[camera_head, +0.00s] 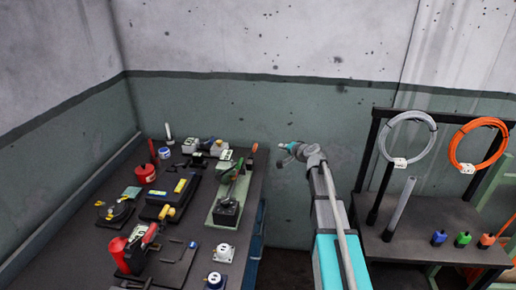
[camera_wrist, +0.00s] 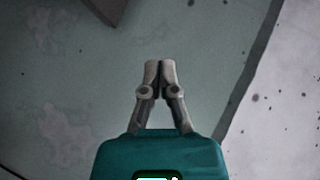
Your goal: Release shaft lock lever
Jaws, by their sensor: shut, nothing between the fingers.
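My gripper (camera_wrist: 160,66) is shut and empty in the wrist view, its fingertips together against a blurred view of the wall. In the head view my gripper (camera_head: 283,145) is raised off the right edge of the bench, in front of the green wall. No part is plainly marked as the shaft lock lever, and I cannot tell which it is. A device with a green body, a black block and a light green baseplate (camera_head: 218,217) stands near the bench's right edge, left of my gripper. A small orange-tipped part (camera_head: 254,147) shows at its far end.
The dark bench (camera_head: 206,250) holds several devices, including a red-handled unit (camera_head: 118,256) and a red canister (camera_head: 146,174). A rack at right carries a grey hose coil (camera_head: 411,115) and an orange hose coil (camera_head: 480,122). A gap lies between bench and rack.

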